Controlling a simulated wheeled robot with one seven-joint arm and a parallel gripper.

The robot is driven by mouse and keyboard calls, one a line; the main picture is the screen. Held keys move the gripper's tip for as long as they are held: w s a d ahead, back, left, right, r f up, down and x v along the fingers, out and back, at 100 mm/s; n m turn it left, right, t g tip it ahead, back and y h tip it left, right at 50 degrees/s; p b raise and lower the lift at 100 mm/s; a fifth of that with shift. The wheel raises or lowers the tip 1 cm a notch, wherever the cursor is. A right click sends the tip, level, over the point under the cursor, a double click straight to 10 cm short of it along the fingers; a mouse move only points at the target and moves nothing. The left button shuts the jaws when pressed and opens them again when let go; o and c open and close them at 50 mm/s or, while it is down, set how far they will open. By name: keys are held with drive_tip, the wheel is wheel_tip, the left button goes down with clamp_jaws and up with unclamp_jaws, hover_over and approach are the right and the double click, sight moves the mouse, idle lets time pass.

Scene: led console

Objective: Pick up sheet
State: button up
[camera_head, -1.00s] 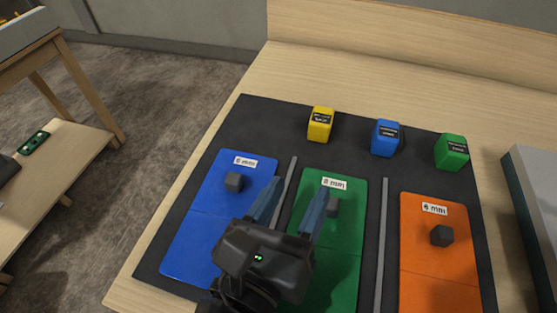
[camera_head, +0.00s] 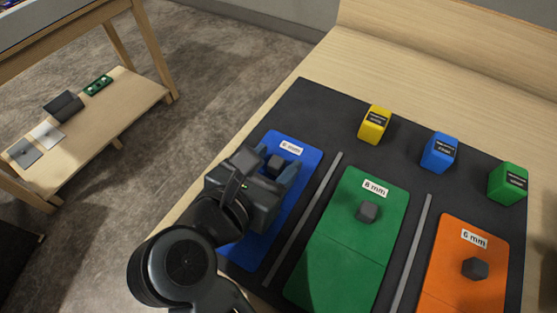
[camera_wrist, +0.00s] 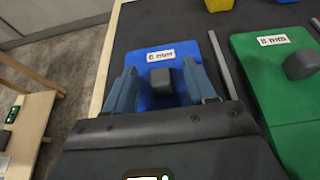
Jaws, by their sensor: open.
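A blue sheet (camera_head: 292,204) lies flat on the dark mat (camera_head: 330,104), with a dark grey knob (camera_head: 275,165) and a white mm label. My gripper (camera_head: 273,170) is open over this sheet. In the wrist view its two blue-grey fingers stand left and right of the knob (camera_wrist: 160,82); I cannot tell whether they touch it. A green sheet (camera_head: 345,238) labelled 8 mm and an orange sheet (camera_head: 452,255) labelled 6 mm lie to the right, each with a similar knob. My gripper and arm hide the near part of the blue sheet.
Grey strips (camera_head: 305,215) separate the sheets. Yellow (camera_head: 374,125), blue (camera_head: 439,153) and green (camera_head: 508,184) labelled blocks stand behind them. A low wooden shelf (camera_head: 85,123) at left holds flat grey pieces, a dark object and a green board. The back of the table is clear.

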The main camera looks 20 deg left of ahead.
drive_tip(key=shift+w+f, duration=0.1)
drive_tip(key=shift+w, duration=0.1)
clamp_jaws()
idle(0.4)
